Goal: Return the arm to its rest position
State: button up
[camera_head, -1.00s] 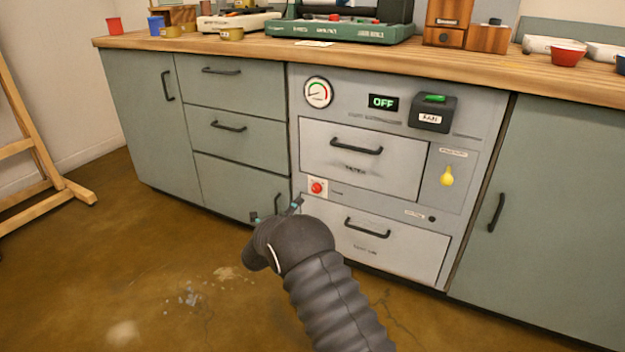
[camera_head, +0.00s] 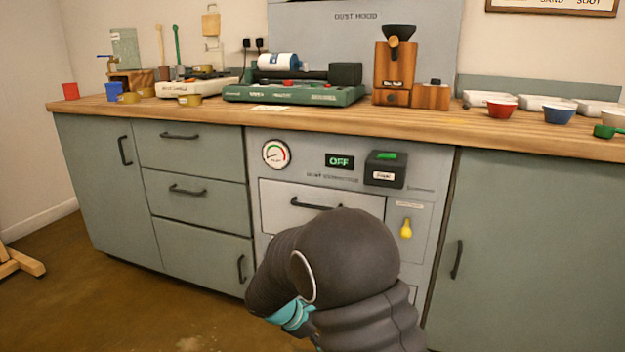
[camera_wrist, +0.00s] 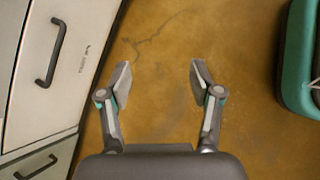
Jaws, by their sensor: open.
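In the wrist view my gripper (camera_wrist: 160,80) is open and empty, with its two fingers apart over the brown floor. A light drawer front with dark handles (camera_wrist: 55,55) is to the left of the fingers, apart from them. In the head view my arm is folded low in front of the dust unit (camera_head: 275,205), with the dark wrist covering part of its drawer. Only a teal part of the hand shows there; the fingertips are hidden.
The wooden counter (camera_head: 450,126) carries a green machine (camera_head: 240,93), a wooden grinder (camera_head: 392,65), a red bowl (camera_head: 502,107) and a blue bowl (camera_head: 558,113). Green cabinets (camera_head: 530,220) stand below. A green-rimmed object (camera_wrist: 296,60) is at the right of the wrist view.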

jog(key=s+d+r+m+t+y+p, duration=0.1)
jog(key=s+d+r+m+y, duration=0.1)
jog(key=s+d+r+m, duration=0.2)
jog(key=s+d+r+m+t+y+p, duration=0.1)
jog(key=s+d+r+m+y, duration=0.2)
jog(key=s+r+m, duration=0.5)
jog(key=s+d+r+m+y+p, duration=0.2)
jog(key=s+d+r+m, duration=0.3)
jog(key=s+r, duration=0.9)
jog(key=shift+s+d+r+m+t, duration=0.25)
jog(key=shift+s+m+t, duration=0.15)
jog(key=shift+s+m, duration=0.25)
